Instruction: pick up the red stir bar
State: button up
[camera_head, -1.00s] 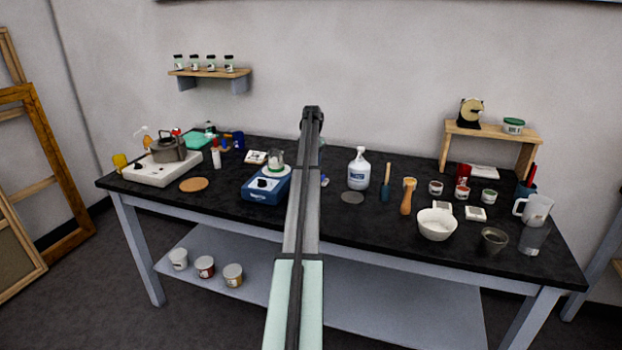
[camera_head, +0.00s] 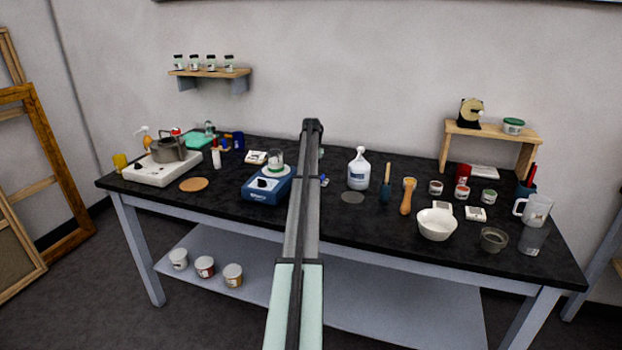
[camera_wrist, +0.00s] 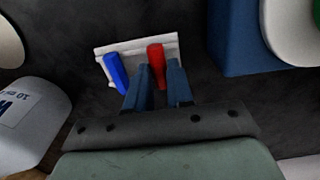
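The red stir bar (camera_wrist: 156,62) lies on a small white tray (camera_wrist: 136,47) in the wrist view, beside a blue stir bar (camera_wrist: 116,72) to its left. My gripper (camera_wrist: 159,68) is open, with its two blue fingers apart. The near part of the red bar shows between the fingers. I cannot tell whether either finger touches it. In the head view my arm hides the gripper and the red bar; only a small bit of blue shows just right of the arm.
A blue stirrer-like device (camera_head: 266,187) stands close on the left in the head view. A white bottle (camera_head: 358,170) stands to the right, with a grey disc (camera_head: 352,197) before it. The black tabletop (camera_head: 345,222) is clear along its front middle.

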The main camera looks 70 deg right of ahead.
grip_shut()
